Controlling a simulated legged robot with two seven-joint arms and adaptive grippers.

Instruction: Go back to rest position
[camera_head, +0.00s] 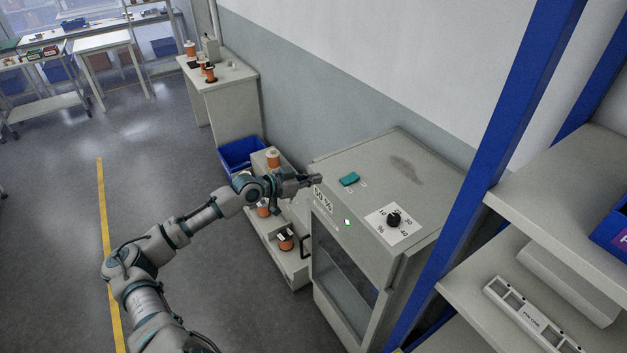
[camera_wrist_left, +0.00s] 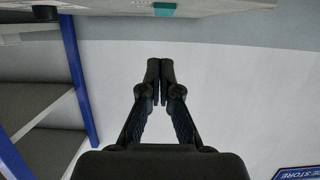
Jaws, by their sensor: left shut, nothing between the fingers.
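My left arm comes in from the lower left in the head view. Its gripper (camera_head: 311,180) is at the left top edge of a grey cabinet with a window door. In the left wrist view the gripper (camera_wrist_left: 160,82) is shut, with its fingers together and nothing between them. Whether it touches the cabinet cannot be told. My right gripper is in neither view.
The grey cabinet (camera_head: 343,217) has a dial (camera_head: 394,219) and a teal block (camera_head: 349,179) on top. Blue-framed shelves (camera_head: 560,170) stand at the right. A blue bin (camera_head: 238,157) and orange spools (camera_head: 273,158) are behind my arm. Open floor (camera_head: 60,230) lies at the left.

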